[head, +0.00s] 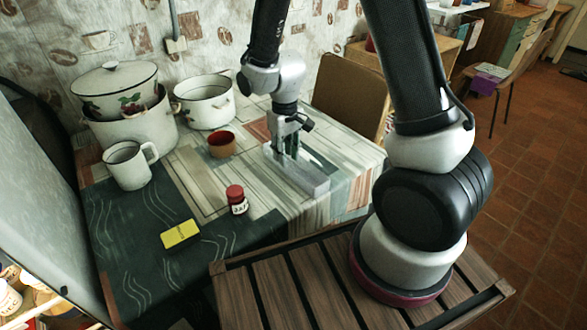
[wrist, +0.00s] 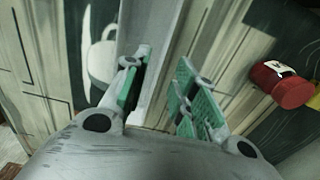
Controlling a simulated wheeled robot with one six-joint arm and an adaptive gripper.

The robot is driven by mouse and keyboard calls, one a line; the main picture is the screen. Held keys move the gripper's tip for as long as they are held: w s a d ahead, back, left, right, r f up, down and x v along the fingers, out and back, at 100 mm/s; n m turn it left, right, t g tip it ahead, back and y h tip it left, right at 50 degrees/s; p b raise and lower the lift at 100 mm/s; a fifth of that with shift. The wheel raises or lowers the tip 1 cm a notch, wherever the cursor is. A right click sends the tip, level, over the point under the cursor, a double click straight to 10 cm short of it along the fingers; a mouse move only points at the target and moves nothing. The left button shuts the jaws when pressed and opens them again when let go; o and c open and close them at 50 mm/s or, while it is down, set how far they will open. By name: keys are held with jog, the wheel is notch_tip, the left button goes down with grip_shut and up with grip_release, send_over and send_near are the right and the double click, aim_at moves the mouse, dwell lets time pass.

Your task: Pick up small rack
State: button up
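The small rack (head: 311,184) is a long, low, pale grey piece lying on the table near its right side. My gripper (head: 288,152) points down over its far part in the head view. In the wrist view the rack (wrist: 152,25) runs as a grey strip from the top edge down toward the gap between my fingers. The fingers (wrist: 163,92) have green pads and stand apart, one toward each side of the strip. I cannot tell whether either pad touches the rack. The fingers hide part of it.
A red-lidded jar (head: 236,199) stands left of the rack, and also shows in the wrist view (wrist: 283,86). A chair (head: 349,96) is behind the table.

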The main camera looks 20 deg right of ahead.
aim_at(294, 167)
jog(key=f, duration=0.4)
jog(key=shift+s+f, duration=0.2)
jog(key=shift+f, duration=0.1)
jog(key=shift+c, duration=0.4)
grip_shut()
jog(key=shift+r, duration=0.15)
